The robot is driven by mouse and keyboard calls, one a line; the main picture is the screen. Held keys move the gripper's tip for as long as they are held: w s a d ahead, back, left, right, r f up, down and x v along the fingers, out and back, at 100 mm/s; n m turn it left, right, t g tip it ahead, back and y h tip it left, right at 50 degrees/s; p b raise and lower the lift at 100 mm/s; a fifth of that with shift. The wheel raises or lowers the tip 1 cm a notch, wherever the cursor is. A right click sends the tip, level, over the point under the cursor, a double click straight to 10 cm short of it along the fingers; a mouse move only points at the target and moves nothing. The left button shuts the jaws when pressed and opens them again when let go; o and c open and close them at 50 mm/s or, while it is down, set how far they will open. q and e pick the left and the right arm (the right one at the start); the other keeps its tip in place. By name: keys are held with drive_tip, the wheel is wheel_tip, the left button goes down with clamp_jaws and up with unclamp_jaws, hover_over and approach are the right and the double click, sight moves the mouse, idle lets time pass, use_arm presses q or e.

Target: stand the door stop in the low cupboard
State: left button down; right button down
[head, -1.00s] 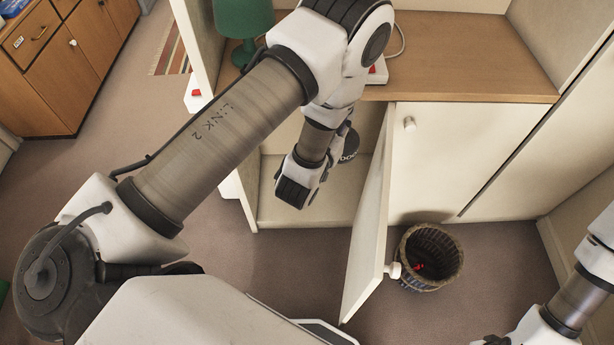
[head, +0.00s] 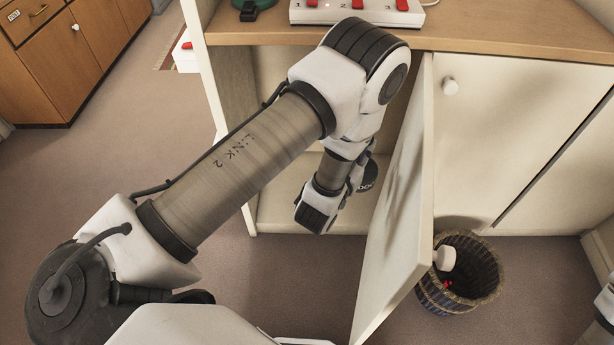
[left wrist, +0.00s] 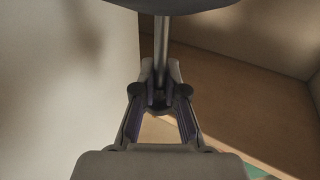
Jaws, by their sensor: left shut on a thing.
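The low cupboard (head: 282,208) stands under the desk top, its white door (head: 398,225) swung open towards me. My left arm reaches into the opening, left of the door. My left gripper (left wrist: 160,88) is shut on the metal stem of the door stop (left wrist: 160,50). The door stop's dark rounded part fills the top edge of the left wrist view. In the head view a dark disc with white letters, part of the door stop (head: 369,174), shows beside my wrist. My fingers are mostly hidden there. I cannot tell whether the door stop touches the cupboard floor. My right gripper is out of view.
A wicker basket (head: 435,298) with something red inside stands right of the open door. A wooden cabinet (head: 75,70) stands at the left. Carpet is clear between.

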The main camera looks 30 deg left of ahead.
use_arm(q)
wheel_tip(320, 180, down, 23)
drive_tip(key=w+a+b, duration=0.2)
drive_tip(key=b, duration=1.6)
drive_tip(key=s+a+f+n+g+y, duration=0.15)
drive_tip(key=a+f+n+y, duration=0.35)
drive_tip(key=a+f, duration=1.35)
drive_tip(key=w+a+f+b, duration=0.2)
drive_tip(key=w+f+b, duration=0.1)
drive_tip(key=w+b, duration=0.2)
drive_tip(key=w+a+f+m+y+b, duration=0.1)
drive_tip(key=w+a+f+b, duration=0.1)
drive_tip(key=w+b, duration=0.4)
drive_tip(key=w+f, duration=0.1)
drive_tip(key=w, duration=0.2)
drive_tip(key=shift+a+b, duration=0.3)
drive_tip(key=c, duration=1.2)
unclamp_jaws()
drive_tip(key=shift+s+f+t, duration=0.1)
drive_tip(key=shift+f+t, duration=0.05)
drive_tip(key=shift+t, duration=0.1)
